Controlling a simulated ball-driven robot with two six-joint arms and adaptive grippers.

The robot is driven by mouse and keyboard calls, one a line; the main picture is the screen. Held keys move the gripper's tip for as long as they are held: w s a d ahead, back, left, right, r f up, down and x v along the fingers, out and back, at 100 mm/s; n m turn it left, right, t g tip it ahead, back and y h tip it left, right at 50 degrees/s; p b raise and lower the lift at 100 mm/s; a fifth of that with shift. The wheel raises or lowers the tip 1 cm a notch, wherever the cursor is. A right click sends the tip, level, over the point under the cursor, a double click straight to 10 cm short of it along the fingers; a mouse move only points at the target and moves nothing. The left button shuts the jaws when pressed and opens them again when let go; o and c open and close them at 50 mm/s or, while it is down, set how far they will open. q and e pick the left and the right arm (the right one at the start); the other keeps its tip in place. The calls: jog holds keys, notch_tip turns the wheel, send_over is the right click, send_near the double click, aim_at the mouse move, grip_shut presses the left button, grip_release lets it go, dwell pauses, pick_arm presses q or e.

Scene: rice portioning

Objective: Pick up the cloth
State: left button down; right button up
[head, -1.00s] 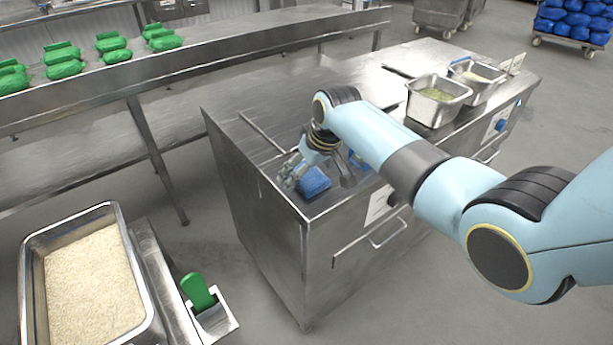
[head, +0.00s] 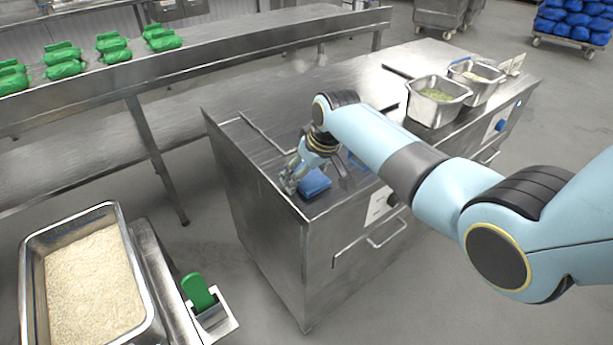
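A blue cloth (head: 315,184) lies folded near the front left corner of the steel counter (head: 262,160). My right arm reaches over the counter from the right. My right gripper (head: 289,184) points down at the left edge of the cloth, close beside it or touching it. Its fingers are small and blend with the steel, so I cannot tell whether they are open or shut, or grip the cloth. My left gripper is not in view.
Two steel pans, one with green food (head: 438,95) and one behind it (head: 477,77), stand at the counter's right. Green bags (head: 64,65) lie on the conveyor (head: 215,62).

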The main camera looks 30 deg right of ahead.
jog(key=shift+s, duration=0.1)
jog(key=c, duration=0.4)
jog(key=shift+d, duration=0.15)
jog(key=shift+c, duration=0.9)
jog(key=shift+f, duration=0.1)
jog(key=shift+d+r, duration=0.15)
jog(key=shift+r, duration=0.35)
jog(key=r, duration=0.3)
jog(key=shift+w, duration=0.2)
jog(key=s+d+r, duration=0.1)
jog(key=s+r, duration=0.1)
jog(key=s, duration=0.1)
jog(key=s+d+r, duration=0.1)
jog(key=s+r, duration=0.2)
jog(key=s, duration=0.1)
jog(key=s+d+r, duration=0.2)
jog(key=s, duration=0.2)
jog(key=shift+d+r, duration=0.1)
jog(key=shift+r, duration=0.2)
